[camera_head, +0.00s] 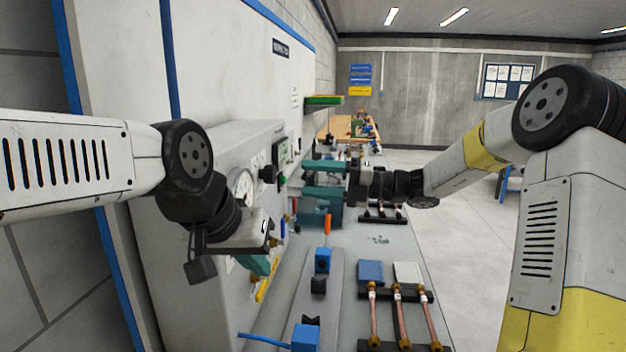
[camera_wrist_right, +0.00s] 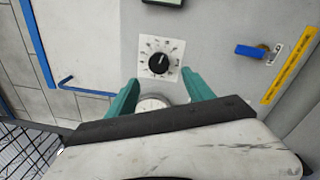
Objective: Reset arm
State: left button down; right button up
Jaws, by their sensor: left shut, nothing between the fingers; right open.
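My left gripper (camera_head: 257,265) comes in from the left, beside the grey panel box in the head view. Its teal fingers are together and hold nothing; they are partly hidden by the wrist. My right gripper (camera_head: 306,178) reaches in from the right, higher and farther back, with its teal fingers apart, pointing toward the panel. In the right wrist view the open fingers (camera_wrist_right: 161,82) point toward a black knob (camera_wrist_right: 159,64) on a white dial plate. Nothing is between them, and I cannot tell the distance to the knob. A round white part shows low between the fingers.
Copper tubes (camera_head: 403,318) lie on a dark rack on the grey bench, near blue and white blocks. A blue clamp (camera_head: 323,260) stands nearer the panel. The panel carries a round gauge (camera_head: 243,188). A blue valve handle (camera_wrist_right: 250,51) and yellow strip sit right of the knob.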

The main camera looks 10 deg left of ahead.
jog(key=s+d+f+n+h, duration=0.2)
jog(key=s+n+h, duration=0.2)
jog(key=s+n, duration=0.3)
jog(key=s+d+f+n+h, duration=0.3)
jog(key=s+n+h, duration=0.1)
jog(key=s+n, duration=0.3)
jog(key=s+d+f+n+t+h, duration=0.1)
jog(key=s+d+n+t+h, duration=0.5)
jog(key=d+n, duration=1.1)
jog(key=s+n+h, duration=0.1)
jog(key=s+h, duration=0.1)
jog(key=s, duration=0.2)
jog(key=shift+f, duration=0.2)
